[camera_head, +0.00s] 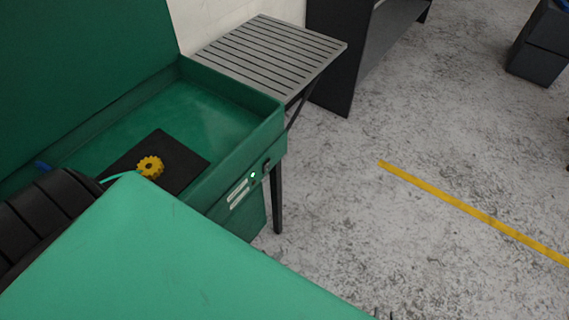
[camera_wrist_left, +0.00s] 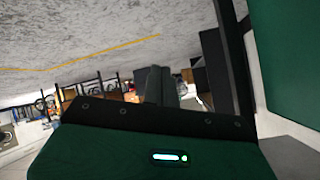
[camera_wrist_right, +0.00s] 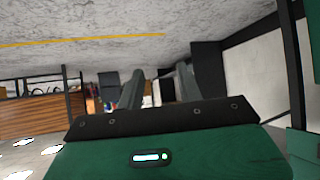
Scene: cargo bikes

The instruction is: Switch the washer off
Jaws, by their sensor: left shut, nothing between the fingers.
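The washer is a green basin (camera_head: 226,150) with its lid (camera_head: 85,65) raised, at the left of the head view. A lit green light (camera_head: 253,175) and a small dark switch (camera_head: 266,165) are on its outer side wall, beside white labels (camera_head: 238,193). The switch's position is too small to tell. My left gripper (camera_wrist_left: 158,86) is shut and empty in the left wrist view. My right gripper (camera_wrist_right: 160,88) is open and empty in the right wrist view, its fingers apart. Neither gripper's fingertips show in the head view; my large green arm part covers the lower left.
A yellow toothed part (camera_head: 150,167) lies on a black mat (camera_head: 190,172) in the basin. A grey slatted table (camera_head: 270,55) adjoins the washer's far side, with a dark bench (camera_head: 375,45) beyond.

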